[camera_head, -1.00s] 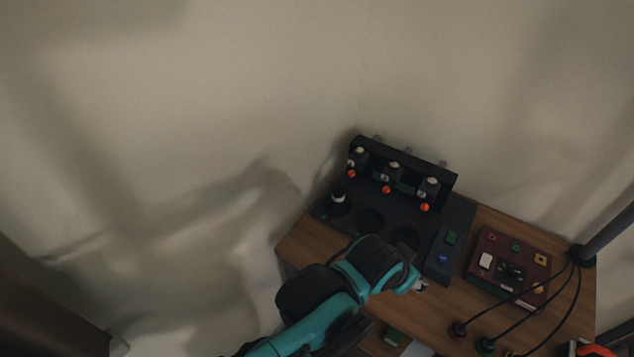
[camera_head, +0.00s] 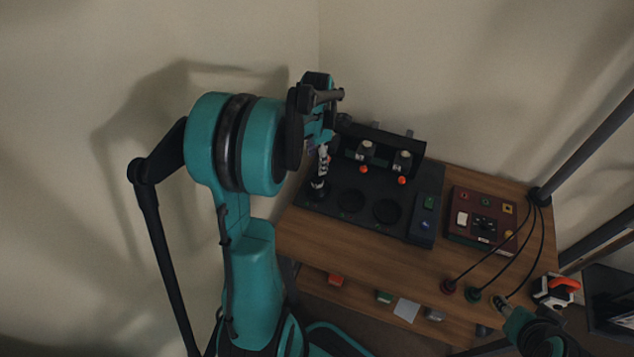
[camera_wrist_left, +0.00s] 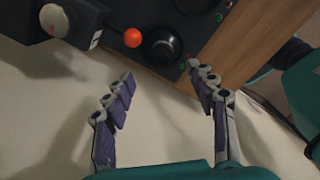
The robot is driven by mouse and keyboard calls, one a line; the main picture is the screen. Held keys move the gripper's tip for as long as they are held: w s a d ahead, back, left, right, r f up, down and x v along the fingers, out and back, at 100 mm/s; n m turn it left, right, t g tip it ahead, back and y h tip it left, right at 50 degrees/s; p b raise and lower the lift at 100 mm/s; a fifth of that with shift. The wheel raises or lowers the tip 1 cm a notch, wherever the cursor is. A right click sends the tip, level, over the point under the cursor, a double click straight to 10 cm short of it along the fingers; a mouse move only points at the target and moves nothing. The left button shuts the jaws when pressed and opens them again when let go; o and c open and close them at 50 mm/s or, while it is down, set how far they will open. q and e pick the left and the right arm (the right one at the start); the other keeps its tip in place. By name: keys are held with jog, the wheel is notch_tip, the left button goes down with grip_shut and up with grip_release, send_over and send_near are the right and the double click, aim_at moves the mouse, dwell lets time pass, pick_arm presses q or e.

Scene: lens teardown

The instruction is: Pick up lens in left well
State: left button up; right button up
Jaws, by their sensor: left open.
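The lens (camera_wrist_left: 163,48) is a dark round piece with a glossy top, seated in the left well of the black fixture (camera_head: 345,222). In the wrist view it lies just beyond my left fingertips, between their lines. My left gripper (camera_wrist_left: 159,72) is open and empty, its two fingers spread apart. In the head view the left gripper (camera_head: 322,160) points down above the left well and partly hides the lens (camera_head: 317,190). The middle and right wells look empty. A teal part of my right arm shows at lower right; its jaws are unclear.
Lamp-like heads with orange knobs (camera_head: 402,180) stand along the fixture's back; one orange knob (camera_wrist_left: 133,37) is close to the lens. A dark red control box (camera_head: 482,218) with cables sits to the right.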

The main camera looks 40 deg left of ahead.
aim_at(317, 174)
pick_arm(q)
notch_tip(317, 174, down, 8)
jog(key=b, duration=0.3)
jog(key=shift+d+r, duration=0.1)
jog(key=shift+d, duration=0.05)
jog(key=shift+s+r, duration=0.1)
grip_shut()
